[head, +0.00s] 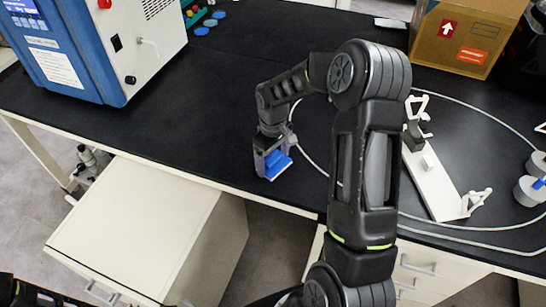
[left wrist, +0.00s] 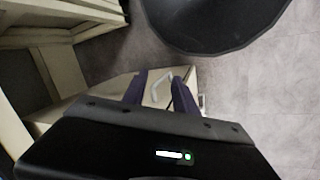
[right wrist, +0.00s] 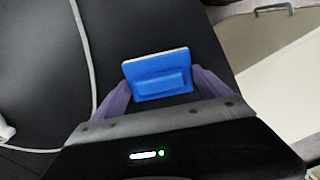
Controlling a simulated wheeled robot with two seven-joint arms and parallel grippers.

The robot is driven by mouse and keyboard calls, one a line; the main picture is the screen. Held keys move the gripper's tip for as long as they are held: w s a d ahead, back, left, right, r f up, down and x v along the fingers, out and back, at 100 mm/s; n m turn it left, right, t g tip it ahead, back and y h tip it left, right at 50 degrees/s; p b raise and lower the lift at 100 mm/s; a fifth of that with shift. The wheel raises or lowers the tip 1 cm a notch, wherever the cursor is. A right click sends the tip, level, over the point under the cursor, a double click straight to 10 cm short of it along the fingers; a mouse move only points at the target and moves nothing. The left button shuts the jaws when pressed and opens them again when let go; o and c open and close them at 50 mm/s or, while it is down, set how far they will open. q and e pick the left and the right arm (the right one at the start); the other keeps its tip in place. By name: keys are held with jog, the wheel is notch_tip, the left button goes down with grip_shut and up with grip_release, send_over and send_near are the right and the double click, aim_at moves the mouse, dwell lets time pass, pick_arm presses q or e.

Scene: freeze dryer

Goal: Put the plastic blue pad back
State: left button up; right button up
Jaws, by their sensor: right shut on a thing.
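The blue plastic pad (head: 278,164) is in my right gripper (head: 270,163), near the front edge of the black bench top. The right wrist view shows the pad (right wrist: 158,76) between the two purple fingers of the right gripper (right wrist: 160,90), with a pale edge on its far side. The fingers are shut on it. In the left wrist view my left gripper (left wrist: 158,82) has its two purple fingers apart with a gap between them. It is empty, low over the floor by a cabinet.
A blue and white machine (head: 95,45) stands at the back left of the black bench (head: 180,130). A cardboard box (head: 465,35) is at the back right. A white stand (head: 435,185) and a grey cable lie to the right. A white drawer cabinet (head: 140,220) stands in front.

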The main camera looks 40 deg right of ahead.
aim_at(273, 158)
jog(key=shift+f, duration=0.2)
jog(key=o, duration=1.3)
jog(key=shift+r, duration=0.1)
notch_tip(273, 158, up, 12)
jog(key=shift+r+b, duration=0.15)
jog(key=shift+b, duration=0.65)
